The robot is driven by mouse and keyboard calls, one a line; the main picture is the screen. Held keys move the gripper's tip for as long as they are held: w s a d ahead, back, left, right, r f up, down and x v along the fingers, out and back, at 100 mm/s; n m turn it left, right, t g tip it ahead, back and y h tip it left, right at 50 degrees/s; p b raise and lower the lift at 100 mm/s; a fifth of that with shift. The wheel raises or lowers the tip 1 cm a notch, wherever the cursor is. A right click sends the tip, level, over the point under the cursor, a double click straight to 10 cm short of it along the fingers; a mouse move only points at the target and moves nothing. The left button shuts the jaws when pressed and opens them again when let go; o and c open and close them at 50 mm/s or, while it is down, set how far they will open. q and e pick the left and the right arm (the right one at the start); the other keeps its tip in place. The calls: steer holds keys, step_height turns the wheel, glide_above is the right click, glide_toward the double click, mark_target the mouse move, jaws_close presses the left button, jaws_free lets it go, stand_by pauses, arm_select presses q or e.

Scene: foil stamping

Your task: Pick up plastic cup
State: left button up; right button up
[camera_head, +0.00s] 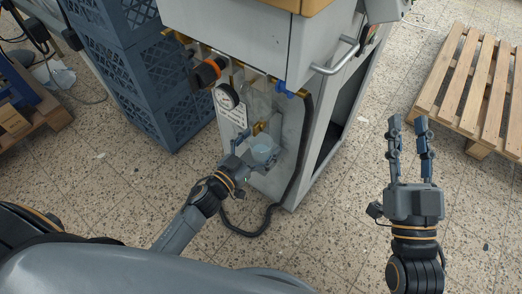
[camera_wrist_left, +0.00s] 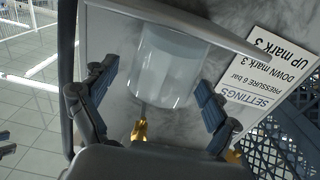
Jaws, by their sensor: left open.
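The plastic cup (camera_head: 263,149) is clear and sits low at the side of the grey machine, by its lower front recess. My left gripper (camera_head: 243,147) is right beside it, on its left. In the left wrist view the cup (camera_wrist_left: 168,68) lies ahead of and between the two spread fingers of my left gripper (camera_wrist_left: 158,88), with gaps on both sides. My left gripper is open and empty. My right gripper (camera_head: 408,125) is open and empty over the floor at the right, its two fingers apart and pointing away from me.
The grey machine (camera_head: 240,40) carries a gauge (camera_head: 227,95), an orange-black knob (camera_head: 208,71) and a settings label (camera_wrist_left: 264,85). A black hose (camera_head: 245,231) loops on the floor. Blue crates (camera_head: 135,75) are stacked left. A wooden pallet (camera_head: 470,85) lies right.

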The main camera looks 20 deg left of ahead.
arm_select(q)
steer(key=shift+w, duration=0.2)
steer(key=c, duration=1.2)
steer(key=shift+o, duration=0.2)
steer(key=shift+r, duration=0.15)
